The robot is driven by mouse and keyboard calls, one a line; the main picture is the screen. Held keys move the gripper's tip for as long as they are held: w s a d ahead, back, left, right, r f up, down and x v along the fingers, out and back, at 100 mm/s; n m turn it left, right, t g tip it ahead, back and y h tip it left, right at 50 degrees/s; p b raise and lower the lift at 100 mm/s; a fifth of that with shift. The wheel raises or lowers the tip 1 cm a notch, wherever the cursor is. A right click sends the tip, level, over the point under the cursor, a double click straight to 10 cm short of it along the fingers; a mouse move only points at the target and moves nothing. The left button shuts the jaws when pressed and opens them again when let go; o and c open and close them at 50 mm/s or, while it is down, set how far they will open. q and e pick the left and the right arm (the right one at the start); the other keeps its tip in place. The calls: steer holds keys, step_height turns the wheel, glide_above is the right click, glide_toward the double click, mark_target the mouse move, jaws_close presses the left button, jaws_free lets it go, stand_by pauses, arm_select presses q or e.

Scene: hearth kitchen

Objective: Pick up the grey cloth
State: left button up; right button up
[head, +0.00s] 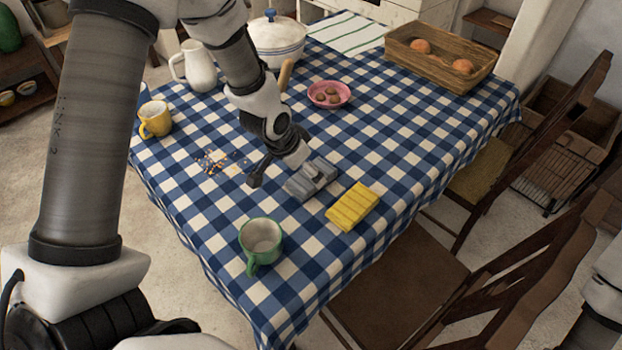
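The grey cloth (298,187) lies on the blue-and-white checked tablecloth (370,140), left of a folded yellow cloth. My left gripper (284,173) reaches down from above at the cloth's left side. Its fingers are spread, one dark fingertip to the left of the cloth and the other over or against the cloth. I cannot tell whether that finger touches it. The gripper covers part of the cloth's far side. Part of my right arm shows at the right edge, but its gripper is out of view.
A yellow cloth (352,206), green mug (262,242) and crumbs (218,163) are close by. A yellow mug (155,119), white jug (199,66), lidded pot (276,40), pink bowl (329,94) and wooden tray (436,69) stand farther off. Chairs (530,260) line the right side.

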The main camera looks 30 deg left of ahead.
arm_select(q)
steer(key=x, duration=0.4)
steer(key=shift+w, duration=0.2)
steer(key=shift+s, duration=0.1)
steer(key=c, duration=1.2)
step_height(320, 180, up, 10)
steer(key=p, duration=0.5)
